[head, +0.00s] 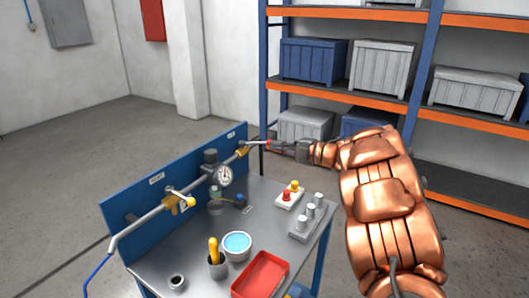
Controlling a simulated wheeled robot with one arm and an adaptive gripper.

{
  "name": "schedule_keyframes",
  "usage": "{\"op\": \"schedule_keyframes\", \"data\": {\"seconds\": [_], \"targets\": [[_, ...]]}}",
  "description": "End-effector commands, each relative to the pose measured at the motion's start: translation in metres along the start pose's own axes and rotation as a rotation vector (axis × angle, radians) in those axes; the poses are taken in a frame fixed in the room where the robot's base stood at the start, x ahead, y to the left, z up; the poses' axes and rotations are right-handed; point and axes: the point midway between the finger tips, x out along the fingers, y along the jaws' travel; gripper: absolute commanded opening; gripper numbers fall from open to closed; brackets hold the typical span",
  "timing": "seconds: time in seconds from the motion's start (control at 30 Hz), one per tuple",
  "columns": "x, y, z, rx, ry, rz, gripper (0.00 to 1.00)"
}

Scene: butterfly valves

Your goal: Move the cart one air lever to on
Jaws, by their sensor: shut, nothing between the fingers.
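A cart (200,250) with a grey top and a blue back panel (130,210) stands left of centre. A pipe runs along the panel with a yellow-bodied valve (175,201) at its left and another yellow valve (243,150) at its right end. The right valve has a thin lever (256,142) pointing right, with some red near its end. The panel labels are too small to read. My gripper (272,146) reaches in from the right, shut and empty, its tips at the lever's outer end. I cannot tell whether they touch.
A round gauge (225,176) sits on the pipe between the valves. The cart top holds a red tray (261,275), a blue-filled cup (237,245), a button box (290,195) and a block with metal cylinders (308,217). Shelving with crates (313,60) stands behind. Floor at left is clear.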

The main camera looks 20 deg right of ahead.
Motion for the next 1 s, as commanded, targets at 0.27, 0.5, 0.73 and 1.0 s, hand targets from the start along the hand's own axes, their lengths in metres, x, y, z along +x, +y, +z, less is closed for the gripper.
{"op": "schedule_keyframes", "data": {"seconds": [0.27, 0.5, 0.73, 1.0], "targets": [[-0.034, -0.022, 0.014, -0.068, -0.152, -0.016, 0.00], [-0.026, -0.023, 0.016, -0.076, -0.164, -0.018, 0.00], [0.009, -0.023, 0.022, -0.074, -0.163, -0.019, 0.00], [0.052, -0.022, 0.029, -0.074, -0.162, -0.018, 0.00]]}}
